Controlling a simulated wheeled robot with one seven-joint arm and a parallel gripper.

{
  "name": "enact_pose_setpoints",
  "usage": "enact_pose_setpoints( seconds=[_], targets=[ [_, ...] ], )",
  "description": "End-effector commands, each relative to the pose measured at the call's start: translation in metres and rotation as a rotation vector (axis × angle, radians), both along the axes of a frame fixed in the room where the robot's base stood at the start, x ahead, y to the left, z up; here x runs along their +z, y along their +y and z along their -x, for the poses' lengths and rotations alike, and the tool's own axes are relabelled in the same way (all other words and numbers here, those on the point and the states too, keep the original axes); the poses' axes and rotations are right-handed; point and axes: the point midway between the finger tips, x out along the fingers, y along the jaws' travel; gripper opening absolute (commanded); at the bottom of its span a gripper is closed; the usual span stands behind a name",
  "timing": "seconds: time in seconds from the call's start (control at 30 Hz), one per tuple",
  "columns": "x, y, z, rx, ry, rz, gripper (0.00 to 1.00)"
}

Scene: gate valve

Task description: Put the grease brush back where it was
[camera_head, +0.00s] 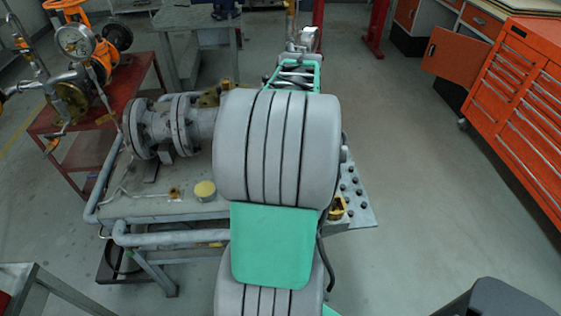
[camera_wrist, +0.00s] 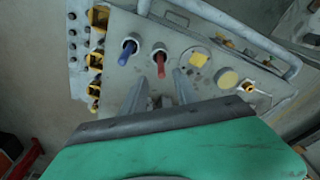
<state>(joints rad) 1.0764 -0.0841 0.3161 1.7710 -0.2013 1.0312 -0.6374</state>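In the wrist view my gripper (camera_wrist: 160,92) is above the grey bench plate (camera_wrist: 205,90), its two fingers spread apart with no held thing visible between them. A blue handle (camera_wrist: 128,52) and a red handle (camera_wrist: 160,64) stand in two round holders just beyond the fingertips. The red one is nearer the gap between the fingers. I cannot tell whether either is the grease brush. A round tin with a yellowish lid (camera_wrist: 228,78) sits to the right; it also shows in the head view (camera_head: 204,190). My arm hides the gripper and both handles in the head view.
Bolts and yellow parts (camera_wrist: 97,50) line the left edge. Flanged pipework (camera_head: 170,125) stands left of my arm. An orange cabinet (camera_head: 520,90) is right; floor between is clear.

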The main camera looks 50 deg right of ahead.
Motion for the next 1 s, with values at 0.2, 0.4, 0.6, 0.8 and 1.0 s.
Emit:
enact_pose_setpoints(
  seconds=[0.2, 0.4, 0.6, 0.8, 1.0],
  targets=[
    [0.014, 0.003, 0.0, 0.003, 0.0, -0.001, 0.35],
    [0.025, 0.085, -0.051, 0.076, -0.021, 0.023, 0.35],
    [0.029, 0.251, -0.079, 0.194, -0.089, 0.044, 0.35],
    [0.017, 0.349, -0.053, 0.271, -0.152, 0.031, 0.35],
    [0.013, 0.365, -0.046, 0.28, -0.162, 0.024, 0.35]
  ],
)
